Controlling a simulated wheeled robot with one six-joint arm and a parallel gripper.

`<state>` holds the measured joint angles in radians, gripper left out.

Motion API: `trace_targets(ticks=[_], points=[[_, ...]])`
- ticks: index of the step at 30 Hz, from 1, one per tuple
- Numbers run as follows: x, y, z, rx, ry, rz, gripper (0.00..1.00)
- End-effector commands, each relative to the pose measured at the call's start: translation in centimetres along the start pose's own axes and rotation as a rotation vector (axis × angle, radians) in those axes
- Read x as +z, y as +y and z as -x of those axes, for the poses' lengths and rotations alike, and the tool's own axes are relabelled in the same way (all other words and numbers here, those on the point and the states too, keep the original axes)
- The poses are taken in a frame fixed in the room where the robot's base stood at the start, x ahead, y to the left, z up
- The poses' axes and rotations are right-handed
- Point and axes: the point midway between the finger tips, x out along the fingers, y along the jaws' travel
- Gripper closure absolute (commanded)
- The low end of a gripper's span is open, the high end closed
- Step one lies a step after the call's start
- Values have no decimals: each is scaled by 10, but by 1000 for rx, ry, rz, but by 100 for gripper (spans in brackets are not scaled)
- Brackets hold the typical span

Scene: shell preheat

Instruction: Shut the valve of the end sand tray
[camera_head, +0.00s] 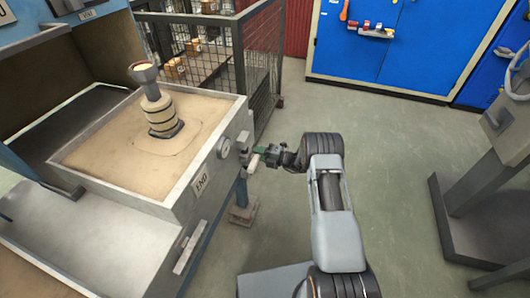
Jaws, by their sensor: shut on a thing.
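The end sand tray (215,103) is a grey metal box of pale sand at the left, with a label (201,183) on its front wall that seems to read END. Its valve (254,162) is at the tray's right corner, a small pale part beside a round gauge (223,147). My gripper (262,153) reaches it from the right and is shut on the valve handle. The jaws and handle are small and partly overlap, so the handle's angle cannot be told.
A banded shell with a cup-shaped top (160,105) stands in the sand. A wire cage (262,65) is behind, with a blue cabinet (400,45) at the back right. A grey stand (480,210) is at the right. Open floor (390,140) lies between.

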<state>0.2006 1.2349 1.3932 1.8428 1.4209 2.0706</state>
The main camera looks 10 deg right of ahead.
Motion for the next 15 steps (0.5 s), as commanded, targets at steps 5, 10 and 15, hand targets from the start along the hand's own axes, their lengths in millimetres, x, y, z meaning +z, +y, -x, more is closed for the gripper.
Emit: trace_targets(ticks=[5, 10, 15], points=[[-3, -3, 1, -1, 4, -17, 100], [-3, -3, 1, -1, 4, -19, 100], [-3, -3, 1, -2, 5, -18, 63]])
